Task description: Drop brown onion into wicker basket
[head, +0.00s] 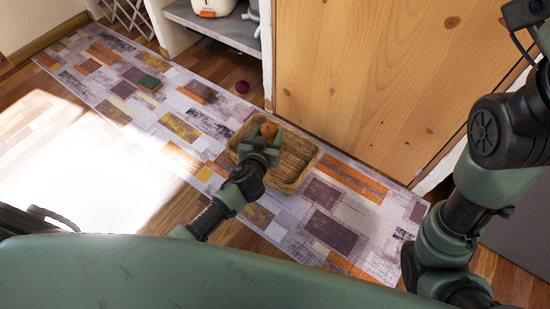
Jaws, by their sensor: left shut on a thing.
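The wicker basket (292,165) is a shallow woven tray on the patterned floor runner, near the middle of the head view. My left gripper (266,136) is over the left part of the basket. It is shut on the brown onion (268,130), a small orange-brown round thing between its fingers. I cannot tell how high the onion is above the basket floor. My left arm hides the basket's left front side. My right arm stands at the right edge; its gripper is not in view.
The patterned runner (330,225) lies along a wooden cabinet door (380,80). A dark red round thing (242,87) lies near the open shelf (225,28). Runner to the right of the basket is clear.

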